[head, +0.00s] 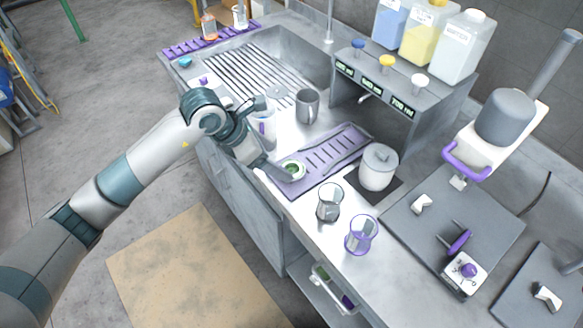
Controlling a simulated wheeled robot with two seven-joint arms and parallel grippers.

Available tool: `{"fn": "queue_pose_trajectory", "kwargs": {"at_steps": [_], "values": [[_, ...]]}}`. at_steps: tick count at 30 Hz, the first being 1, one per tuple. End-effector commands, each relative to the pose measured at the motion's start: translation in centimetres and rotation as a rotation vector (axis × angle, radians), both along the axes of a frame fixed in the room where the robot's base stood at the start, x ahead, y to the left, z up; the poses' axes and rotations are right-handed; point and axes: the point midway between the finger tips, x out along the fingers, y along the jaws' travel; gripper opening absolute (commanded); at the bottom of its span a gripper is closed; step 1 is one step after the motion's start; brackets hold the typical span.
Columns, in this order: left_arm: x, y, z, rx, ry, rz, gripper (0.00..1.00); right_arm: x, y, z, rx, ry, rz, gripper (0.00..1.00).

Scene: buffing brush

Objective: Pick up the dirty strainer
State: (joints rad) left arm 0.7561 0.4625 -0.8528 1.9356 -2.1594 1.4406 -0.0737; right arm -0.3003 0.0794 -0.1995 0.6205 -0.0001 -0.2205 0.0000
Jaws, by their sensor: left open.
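A small round, pale item with green inside (292,170), which looks like the dirty strainer, sits at the left end of the purple slotted mat (322,165). My left gripper (277,172) is open at its left side, with its fingers close to the rim. I cannot tell whether the fingers touch it. Part of the gripper is hidden behind its own wrist. My right gripper is not in view.
A grey mug (307,106) stands behind the mat, and a white lidded pot (378,167) stands to its right. A glass beaker (329,203) and a purple-rimmed beaker (361,236) stand in front. The dispenser shelf (408,107) rises behind.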

Motion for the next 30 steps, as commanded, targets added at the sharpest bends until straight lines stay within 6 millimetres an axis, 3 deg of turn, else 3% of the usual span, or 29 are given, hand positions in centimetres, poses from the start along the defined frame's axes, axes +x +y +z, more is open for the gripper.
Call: {"fn": "queue_pose_trajectory", "kwargs": {"at_steps": [8,14,20,24,30], "values": [[0.0,0.0,0.0,0.000,0.000,0.000,0.75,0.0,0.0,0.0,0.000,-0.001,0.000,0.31],[0.0,-0.8,-0.6,0.000,0.005,0.000,0.75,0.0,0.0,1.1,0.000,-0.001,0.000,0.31],[0.2,-2.5,-1.9,0.000,0.005,0.001,0.75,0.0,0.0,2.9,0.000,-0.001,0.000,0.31],[0.6,-3.1,-3.5,0.000,0.003,0.001,0.75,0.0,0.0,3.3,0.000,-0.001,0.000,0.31],[0.8,-3.3,-4.1,0.001,0.001,-0.001,0.75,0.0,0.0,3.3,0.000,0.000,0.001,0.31]]}}
